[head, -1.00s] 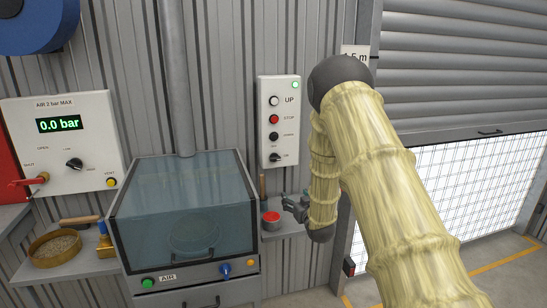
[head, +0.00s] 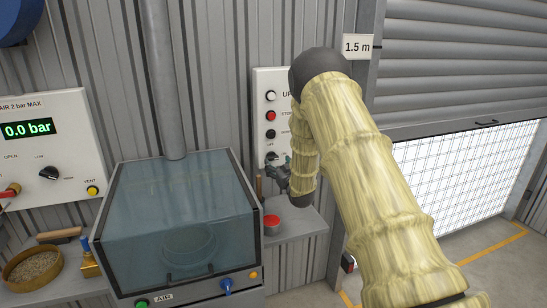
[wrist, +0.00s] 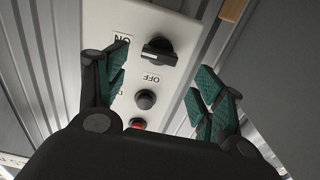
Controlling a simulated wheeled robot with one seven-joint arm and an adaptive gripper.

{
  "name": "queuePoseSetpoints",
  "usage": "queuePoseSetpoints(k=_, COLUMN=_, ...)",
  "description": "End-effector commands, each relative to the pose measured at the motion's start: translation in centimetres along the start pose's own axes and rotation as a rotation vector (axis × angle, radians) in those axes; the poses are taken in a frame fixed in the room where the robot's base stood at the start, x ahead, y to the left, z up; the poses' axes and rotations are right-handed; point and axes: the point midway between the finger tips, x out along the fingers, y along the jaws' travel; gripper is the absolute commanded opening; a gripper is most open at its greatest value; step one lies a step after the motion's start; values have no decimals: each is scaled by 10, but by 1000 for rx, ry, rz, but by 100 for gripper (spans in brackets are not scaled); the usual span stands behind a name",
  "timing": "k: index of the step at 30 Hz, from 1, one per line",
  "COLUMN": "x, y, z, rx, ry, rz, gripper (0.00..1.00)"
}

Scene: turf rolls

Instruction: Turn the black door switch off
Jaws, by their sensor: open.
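The black door switch (head: 271,157) is a rotary knob at the bottom of a white control panel (head: 259,100) on the corrugated wall. In the wrist view the knob (wrist: 158,51) shows upside down, between an ON and an OFF label. My gripper (head: 283,172) is just below and in front of it in the head view. In the wrist view the green-padded fingers of my gripper (wrist: 160,78) are spread wide on both sides of the panel. They hold nothing, and I see no contact with the knob. My arm hides the panel's right part in the head view.
A shelf below holds a red-topped tin (head: 272,224). A glass-lidded cabinet (head: 175,220) stands left. A partly raised shutter (head: 460,70) is at the right.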

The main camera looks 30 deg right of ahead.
Motion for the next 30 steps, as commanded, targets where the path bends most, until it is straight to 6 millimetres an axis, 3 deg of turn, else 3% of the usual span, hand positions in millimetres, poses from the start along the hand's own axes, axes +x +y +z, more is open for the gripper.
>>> queuePoseSetpoints(k=6, x=33, y=3, z=-2, rx=-2, ry=0, rz=3, gripper=68)
queuePoseSetpoints(k=12, x=52, y=4, z=-1, rx=-1, ry=0, rz=3, gripper=68)
queuePoseSetpoints(k=25, x=59, y=3, z=1, rx=0, ry=-1, rz=3, gripper=68)
queuePoseSetpoints(k=30, x=59, y=4, z=1, rx=0, ry=-1, rz=3, gripper=39)
